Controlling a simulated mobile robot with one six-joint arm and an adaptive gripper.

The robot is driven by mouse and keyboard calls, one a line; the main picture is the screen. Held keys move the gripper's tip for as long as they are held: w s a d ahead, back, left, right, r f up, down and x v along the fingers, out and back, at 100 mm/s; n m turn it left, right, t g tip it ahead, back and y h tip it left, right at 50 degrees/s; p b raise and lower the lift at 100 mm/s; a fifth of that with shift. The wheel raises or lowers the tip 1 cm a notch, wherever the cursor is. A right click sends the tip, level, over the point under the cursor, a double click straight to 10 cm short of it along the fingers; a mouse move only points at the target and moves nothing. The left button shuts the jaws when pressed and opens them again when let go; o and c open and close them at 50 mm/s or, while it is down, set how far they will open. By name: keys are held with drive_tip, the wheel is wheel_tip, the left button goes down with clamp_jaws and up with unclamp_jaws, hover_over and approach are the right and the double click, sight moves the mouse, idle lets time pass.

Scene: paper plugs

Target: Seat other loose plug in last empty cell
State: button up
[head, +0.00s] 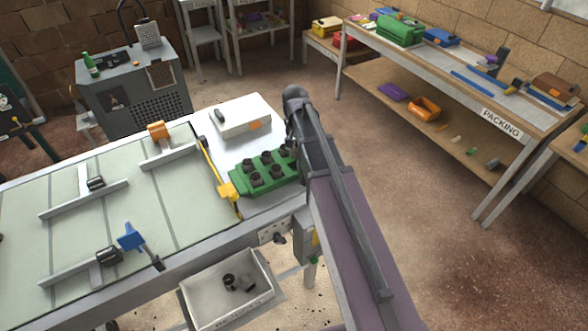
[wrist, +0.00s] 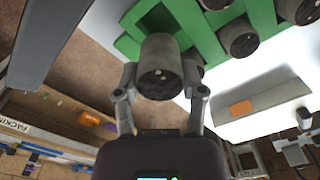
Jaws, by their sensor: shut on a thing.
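My gripper (wrist: 162,84) is shut on a dark grey paper plug (wrist: 158,66), one finger on each side of it, in the wrist view. The held plug is right at the edge of the green tray (wrist: 268,20); I cannot tell whether it sits in a cell or is just above one. Other plugs, such as one plug (wrist: 240,38), stand in the tray beside it. In the head view the green tray (head: 240,187) holds several upright plugs (head: 268,157). My arm hides the tray's right end and my gripper there.
A white box (head: 240,113) stands behind the tray. A yellow gate (head: 228,190) lies along its left, at the conveyor (head: 150,205), which carries dark cylinders between rails. A white bin (head: 205,295) with loose dark pieces (head: 240,283) hangs below.

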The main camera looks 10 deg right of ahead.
sight(295, 153)
drive_tip(key=shift+s+r+m+p, duration=0.2)
drive_tip(key=shift+r+p, duration=0.45)
drive_tip(key=shift+r, duration=0.15)
drive_tip(key=shift+s+r+m+p, duration=0.2)
drive_tip(key=shift+r+p, duration=0.4)
drive_tip(key=shift+r, duration=0.2)
drive_tip(key=shift+f, duration=0.2)
wheel_tip(295, 153, down, 6)
drive_tip(key=b, duration=0.6)
drive_tip(key=shift+b, duration=0.3)
drive_tip(key=shift+f+b, duration=1.8)
drive_tip(key=shift+f, duration=0.05)
drive_tip(key=o, duration=1)
